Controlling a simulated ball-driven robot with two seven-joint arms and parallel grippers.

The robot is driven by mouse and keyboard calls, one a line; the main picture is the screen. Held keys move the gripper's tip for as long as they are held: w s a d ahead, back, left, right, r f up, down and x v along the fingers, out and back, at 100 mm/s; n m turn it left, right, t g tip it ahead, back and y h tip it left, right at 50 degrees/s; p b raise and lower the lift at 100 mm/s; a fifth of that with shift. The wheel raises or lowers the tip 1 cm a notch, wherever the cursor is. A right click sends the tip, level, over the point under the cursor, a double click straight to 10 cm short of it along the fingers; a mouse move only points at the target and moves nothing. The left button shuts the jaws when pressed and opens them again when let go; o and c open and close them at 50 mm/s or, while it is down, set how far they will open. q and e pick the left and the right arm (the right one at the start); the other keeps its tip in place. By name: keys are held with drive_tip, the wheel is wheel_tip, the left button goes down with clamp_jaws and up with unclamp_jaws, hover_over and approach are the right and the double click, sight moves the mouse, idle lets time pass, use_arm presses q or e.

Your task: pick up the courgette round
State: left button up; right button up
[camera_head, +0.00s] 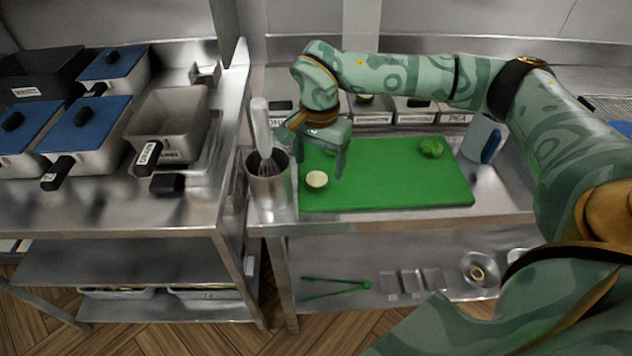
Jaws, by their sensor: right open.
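A pale courgette round (317,179) with a thin darker rim lies near the left end of the green cutting board (400,175). My right gripper (316,158) comes in from above, over the board's left end, with its fingers pointing down. It is open and empty, just above and behind the round, and appears not to touch it. Another small green piece lies partly hidden behind the gripper. My left gripper is not in view.
A steel container (268,188) with a whisk stands just left of the board. Labelled bins (371,117) line the back. Green tongs (336,288) lie on the lower shelf. The board's middle is clear.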

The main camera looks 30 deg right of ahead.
sight(318, 177)
wheel_tip(318, 177, down, 4)
drive_tip(key=shift+a+f+b, duration=0.1)
drive_tip(key=shift+b, duration=0.45)
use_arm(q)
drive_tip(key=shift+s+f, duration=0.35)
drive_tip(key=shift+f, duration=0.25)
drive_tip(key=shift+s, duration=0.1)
use_arm(e)
drive_tip(key=c, duration=0.9)
drive_tip(key=shift+o, duration=0.2)
drive_tip(key=shift+r, duration=0.2)
